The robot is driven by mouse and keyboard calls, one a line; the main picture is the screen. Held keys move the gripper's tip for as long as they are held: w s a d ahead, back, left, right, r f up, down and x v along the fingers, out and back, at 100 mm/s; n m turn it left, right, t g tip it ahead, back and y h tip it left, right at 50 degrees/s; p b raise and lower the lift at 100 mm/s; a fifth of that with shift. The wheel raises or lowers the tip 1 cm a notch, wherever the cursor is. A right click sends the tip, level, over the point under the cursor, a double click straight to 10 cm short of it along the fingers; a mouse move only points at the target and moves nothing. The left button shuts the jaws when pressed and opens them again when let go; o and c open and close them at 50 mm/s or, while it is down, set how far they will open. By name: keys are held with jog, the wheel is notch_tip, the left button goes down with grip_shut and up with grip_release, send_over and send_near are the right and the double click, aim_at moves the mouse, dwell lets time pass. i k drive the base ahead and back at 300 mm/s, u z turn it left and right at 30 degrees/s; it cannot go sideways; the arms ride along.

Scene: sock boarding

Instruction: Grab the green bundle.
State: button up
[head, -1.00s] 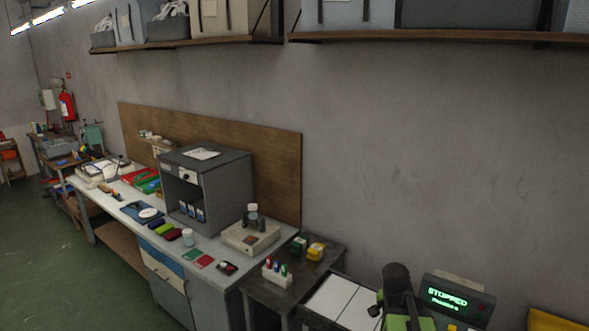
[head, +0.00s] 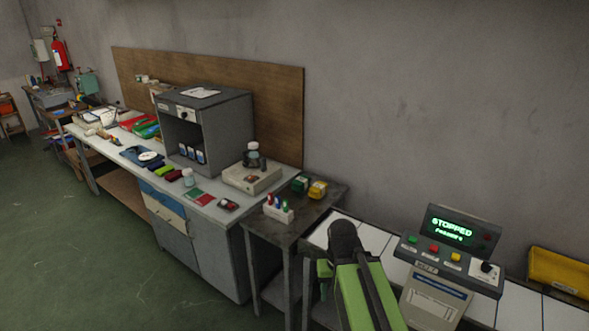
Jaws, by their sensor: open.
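A small bright green bundle (head: 163,171) lies on the long white-topped workbench (head: 213,213), left of the middle of the head view. It sits in a row between a dark blue bundle (head: 152,168) and a dark red bundle (head: 173,175). My green arm rises at the bottom, right of centre, well apart from the bundle. The jaws of my gripper cannot be made out; only arm links show.
A dark side table (head: 322,208) and a control console (head: 446,250) reading "STOPPED" stand to the right. Green floor (head: 95,250) is clear at left.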

aim_at(301, 183)
jog(key=u, duration=0.35)
jog(key=k, duration=1.25)
jog(key=u, duration=1.2)
jog(key=i, duration=3.75)
jog(key=z, duration=1.2)
jog(key=i, duration=1.35)
jog(key=z, duration=0.85)
jog(key=k, duration=0.85)
jog(key=z, duration=0.15)
